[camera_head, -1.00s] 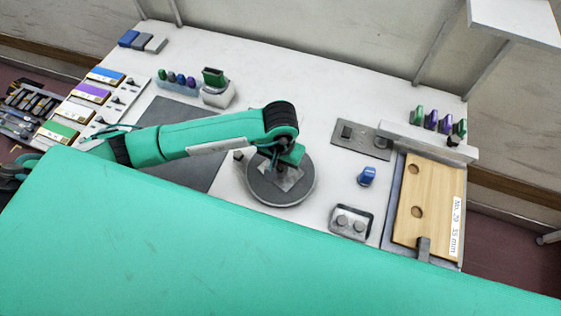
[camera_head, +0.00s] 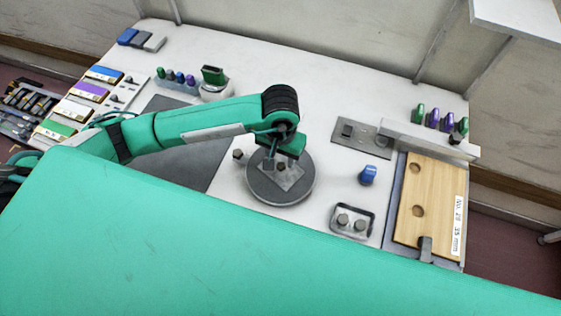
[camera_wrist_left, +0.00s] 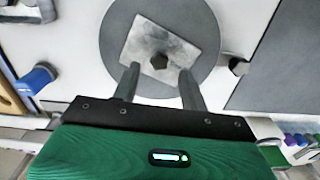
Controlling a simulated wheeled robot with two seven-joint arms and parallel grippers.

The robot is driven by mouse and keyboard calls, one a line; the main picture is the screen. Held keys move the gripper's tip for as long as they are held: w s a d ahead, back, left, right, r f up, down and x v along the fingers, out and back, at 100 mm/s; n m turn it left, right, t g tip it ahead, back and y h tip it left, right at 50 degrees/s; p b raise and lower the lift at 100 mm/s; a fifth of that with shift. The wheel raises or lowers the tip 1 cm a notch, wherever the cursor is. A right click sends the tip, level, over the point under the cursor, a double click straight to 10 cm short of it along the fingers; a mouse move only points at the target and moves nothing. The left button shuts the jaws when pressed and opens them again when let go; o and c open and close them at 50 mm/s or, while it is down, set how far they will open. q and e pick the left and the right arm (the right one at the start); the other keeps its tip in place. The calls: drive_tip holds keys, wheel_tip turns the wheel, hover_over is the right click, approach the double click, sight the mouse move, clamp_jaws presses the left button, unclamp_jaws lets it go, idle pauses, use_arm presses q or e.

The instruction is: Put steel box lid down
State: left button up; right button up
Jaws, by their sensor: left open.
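The steel lid (camera_head: 290,180) is a flat, light grey plate with a dark knob (camera_head: 281,167). It lies on a round grey disc (camera_head: 262,190) on the white bench. In the left wrist view the lid (camera_wrist_left: 180,46) lies flat on the disc (camera_wrist_left: 115,35), with its knob (camera_wrist_left: 159,62) upright near its lower edge. My left gripper (camera_head: 274,160) is just above the lid, fingers pointing down. In the wrist view its two fingers (camera_wrist_left: 159,72) are apart and empty, with the knob showing beyond the gap between them. My right gripper is out of view.
A dark knob (camera_head: 238,155) stands left of the disc. A blue piece (camera_head: 368,175) and a framed holder with two round studs (camera_head: 351,221) are to its right. A wooden board (camera_head: 425,205) lies far right. A dark grey mat (camera_head: 190,165) lies under my left arm.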

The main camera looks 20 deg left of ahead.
sight(281, 165)
use_arm(q)
wheel_tip(281, 165, up, 8)
drive_tip(key=b, duration=0.1)
drive_tip(key=shift+r+b, duration=0.15)
drive_tip(key=shift+b, duration=0.2)
idle(0.4)
